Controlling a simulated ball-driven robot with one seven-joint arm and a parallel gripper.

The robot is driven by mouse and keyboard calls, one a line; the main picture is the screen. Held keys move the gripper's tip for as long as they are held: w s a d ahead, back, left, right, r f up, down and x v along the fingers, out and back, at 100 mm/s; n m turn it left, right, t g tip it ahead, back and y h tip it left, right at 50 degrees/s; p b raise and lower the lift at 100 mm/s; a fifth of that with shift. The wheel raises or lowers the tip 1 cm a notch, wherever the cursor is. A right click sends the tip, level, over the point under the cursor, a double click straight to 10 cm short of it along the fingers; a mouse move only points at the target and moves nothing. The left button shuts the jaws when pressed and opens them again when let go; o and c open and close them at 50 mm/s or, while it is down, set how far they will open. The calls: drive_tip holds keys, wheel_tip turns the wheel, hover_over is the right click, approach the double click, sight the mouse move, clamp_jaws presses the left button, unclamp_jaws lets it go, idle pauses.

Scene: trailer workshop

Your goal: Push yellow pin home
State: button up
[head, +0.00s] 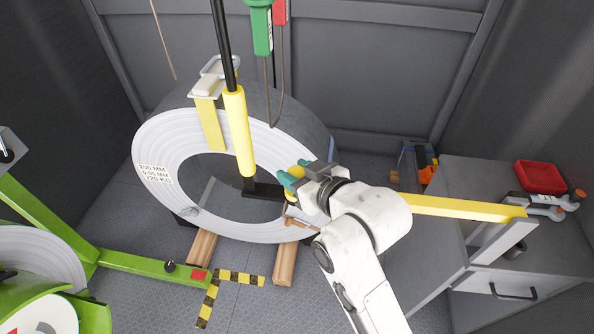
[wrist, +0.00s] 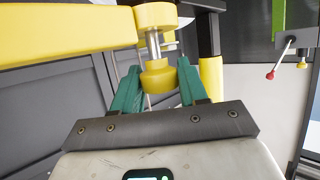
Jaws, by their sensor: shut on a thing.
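The yellow pin (wrist: 158,78) has a round yellow knob and a bare metal shank. In the wrist view its knob sits between the green fingertips of my gripper (wrist: 158,70), which is shut on it. A length of shank shows between the knob and the yellow collar (wrist: 156,15) at the end of a yellow bar (wrist: 65,35). The far end of the shank is hidden by the collar. In the head view my gripper (head: 295,173) is beside the coil's right side, with a bit of yellow between its fingers. The yellow bar (head: 460,206) extends right behind my wrist.
A large grey coil (head: 150,140) stands on wooden blocks (head: 286,265), with a black and yellow post (head: 238,130) before it. A green pendant (head: 261,28) hangs above. A grey cabinet with a red tray (head: 541,177) stands right; a green machine (head: 130,263) is left.

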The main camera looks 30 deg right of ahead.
drive_tip(key=shift+f+b, duration=0.7)
drive_tip(key=shift+f, duration=0.5)
drive_tip(key=o, duration=1.2)
drive_tip(key=shift+c, duration=0.2)
drive_tip(key=shift+s, duration=0.1)
drive_tip(key=p+v, duration=0.1)
drive_tip(key=v, duration=0.9)
drive_tip(key=shift+s+p, duration=0.3)
drive_tip(key=shift+p, duration=0.05)
drive_tip(key=shift+d+r, duration=0.1)
drive_tip(key=s+d+f+m+g+h, duration=0.1)
drive_tip(key=s+d+f+g, duration=0.2)
drive_tip(key=s+f+g, duration=0.3)
drive_tip(key=s+d+f+m+g+h+b, duration=0.1)
drive_tip(key=s+d+f+g, duration=0.2)
drive_tip(key=s+f, duration=1)
wheel_tip(320, 180, down, 4)
drive_tip(key=g, duration=0.3)
drive_tip(key=shift+s+m, duration=0.3)
